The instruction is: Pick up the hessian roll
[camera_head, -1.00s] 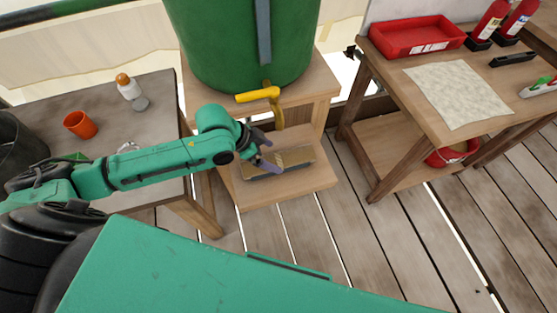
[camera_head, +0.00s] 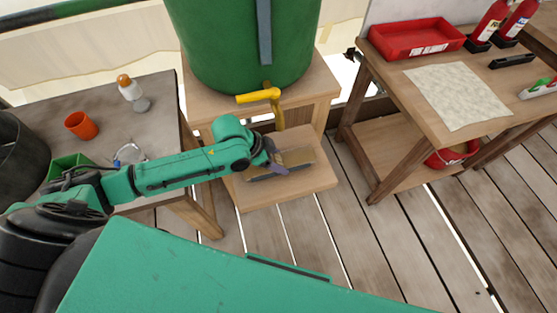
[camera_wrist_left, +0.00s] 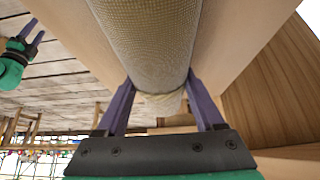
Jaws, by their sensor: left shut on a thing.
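The hessian roll (camera_head: 297,157) is a tan woven cylinder on the lower wooden step (camera_head: 250,198) below the green barrel. My left gripper (camera_head: 275,160) reaches it from the left and covers its left part. In the left wrist view the woven roll (camera_wrist_left: 148,40) lies between the two purple fingers of my left gripper (camera_wrist_left: 160,80), which are shut on it. I cannot tell whether it is clear of the step. My right gripper (camera_wrist_left: 30,32) shows at the left edge of the wrist view with its fingers apart and empty.
The green barrel (camera_head: 235,45) with a yellow tap (camera_head: 260,96) stands just above the step. A table at left holds an orange cup (camera_head: 81,125), a bottle (camera_head: 128,88) and a green tray (camera_head: 68,165). A workbench at right carries a red tray (camera_head: 416,38) and a cloth (camera_head: 458,95).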

